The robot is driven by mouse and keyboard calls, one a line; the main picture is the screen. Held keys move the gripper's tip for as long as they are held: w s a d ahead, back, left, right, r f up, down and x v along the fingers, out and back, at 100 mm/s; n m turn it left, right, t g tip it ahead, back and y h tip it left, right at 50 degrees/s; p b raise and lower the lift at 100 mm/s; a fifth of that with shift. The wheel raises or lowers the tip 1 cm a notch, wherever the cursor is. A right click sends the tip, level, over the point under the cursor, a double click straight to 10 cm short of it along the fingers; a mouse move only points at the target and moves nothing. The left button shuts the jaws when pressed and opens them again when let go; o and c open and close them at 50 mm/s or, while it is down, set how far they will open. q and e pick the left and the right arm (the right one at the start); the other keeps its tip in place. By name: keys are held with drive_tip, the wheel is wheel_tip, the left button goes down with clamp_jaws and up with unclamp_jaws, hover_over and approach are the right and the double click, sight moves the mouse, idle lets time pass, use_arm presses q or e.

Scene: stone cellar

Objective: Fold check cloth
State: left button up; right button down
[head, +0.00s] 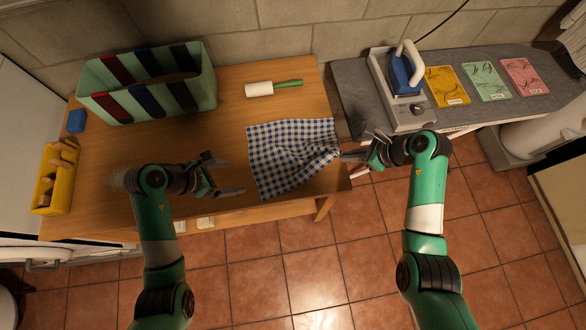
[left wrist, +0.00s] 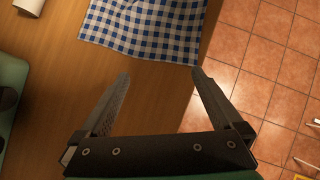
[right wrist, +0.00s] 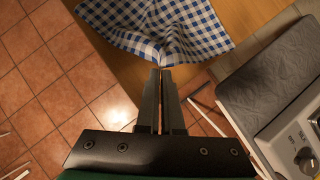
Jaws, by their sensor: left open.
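The blue-and-white check cloth (head: 285,150) lies spread on the wooden table near its right front edge. Its right side is drawn into gathered folds. My right gripper (head: 344,157) is shut on the cloth's right edge; the right wrist view shows the cloth (right wrist: 165,25) bunched at the closed fingertips (right wrist: 161,70). My left gripper (head: 236,178) is open and empty, just left of the cloth. In the left wrist view its spread fingers (left wrist: 161,74) point toward a flat edge of the cloth (left wrist: 145,30), with a gap between.
A green bin with coloured stripes (head: 135,115), a yellow box (head: 48,185) and a blue block (head: 76,121) are at left. A lint roller (head: 272,88) lies behind the cloth.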

wheel_tip(320, 180, up, 4)
drive_tip(key=p, duration=0.4)
drive_tip(key=c, duration=1.5)
unclamp_jaws()
use_arm(q)
drive_tip(key=v, duration=1.2)
use_arm(e)
drive_tip(key=o, duration=0.5)
drive_tip(key=shift+o, duration=0.2)
drive_tip(key=o, duration=1)
drive_tip(key=shift+c, duration=0.2)
use_arm(q)
wheel_tip(320, 180, up, 7)
drive_tip(key=p, duration=0.6)
drive_tip(key=shift+f, duration=0.2)
use_arm(e)
drive_tip(key=v, duration=0.5)
drive_tip(key=shift+w+a+r, duration=0.15)
drive_tip(key=shift+a+r, duration=0.1)
drive_tip(key=shift+r, duration=0.25)
